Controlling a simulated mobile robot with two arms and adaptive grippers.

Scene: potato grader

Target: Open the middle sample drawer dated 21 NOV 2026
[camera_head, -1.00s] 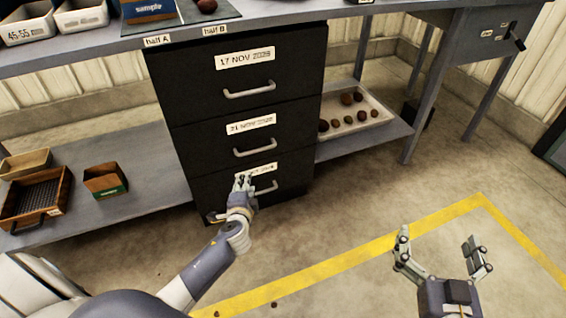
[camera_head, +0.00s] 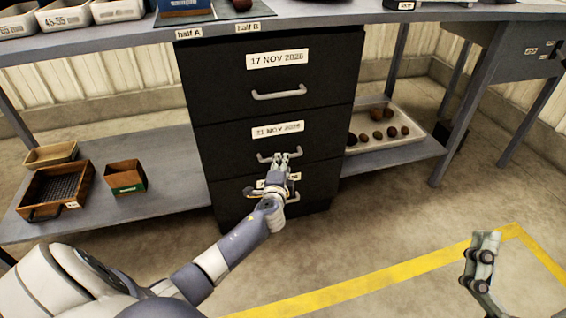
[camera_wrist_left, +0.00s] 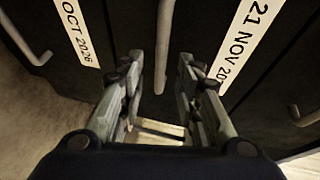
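The black cabinet has three shut drawers. The middle drawer (camera_head: 225,145) bears the label 21 NOV 2026 (camera_head: 277,131), which also shows in the left wrist view (camera_wrist_left: 246,40). Its bar handle (camera_head: 264,157) is below the label. My left gripper (camera_head: 284,156) is at this handle. In the left wrist view, my left gripper's (camera_wrist_left: 158,88) two fingers are apart, with the handle (camera_wrist_left: 163,50) lined up between them. I cannot tell whether they touch it. My right gripper (camera_head: 482,262) is partly in view at the lower right, away from the cabinet; only one finger shows clearly.
Above is the 17 NOV 2026 drawer (camera_head: 320,75); below is a drawer labelled OCT 2026 (camera_wrist_left: 76,30), partly hidden by my arm. Lower shelves hold wooden boxes (camera_head: 125,177) at left and a potato tray (camera_head: 425,135) at right. Open floor lies in front.

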